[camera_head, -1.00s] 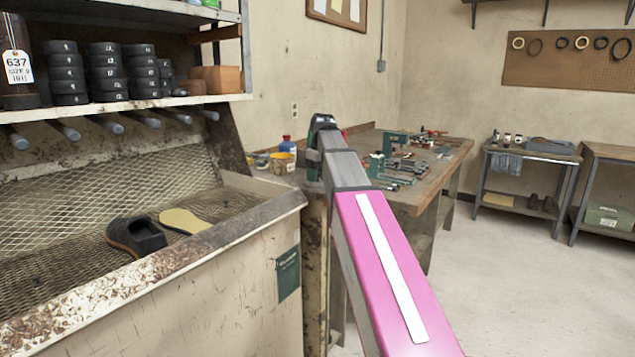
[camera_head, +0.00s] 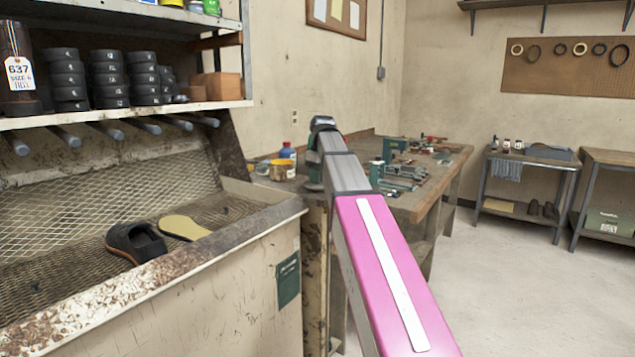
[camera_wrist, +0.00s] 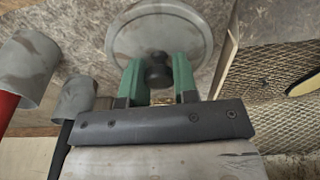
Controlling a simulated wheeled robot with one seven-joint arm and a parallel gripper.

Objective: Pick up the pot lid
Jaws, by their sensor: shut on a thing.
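The pot lid (camera_wrist: 184,33) is a round grey disc with a raised rim in the wrist view. A dark round knob (camera_wrist: 158,75) stands at its middle. My gripper (camera_wrist: 158,78) has green fingers, one on each side of the knob, and is shut on it.
A yellow pot (camera_head: 282,170) and a blue bottle (camera_head: 288,153) are left of my arm. Tools cover the workbench (camera_head: 440,180). A mesh-lined bin (camera_head: 60,235) holds a shoe (camera_head: 135,243).

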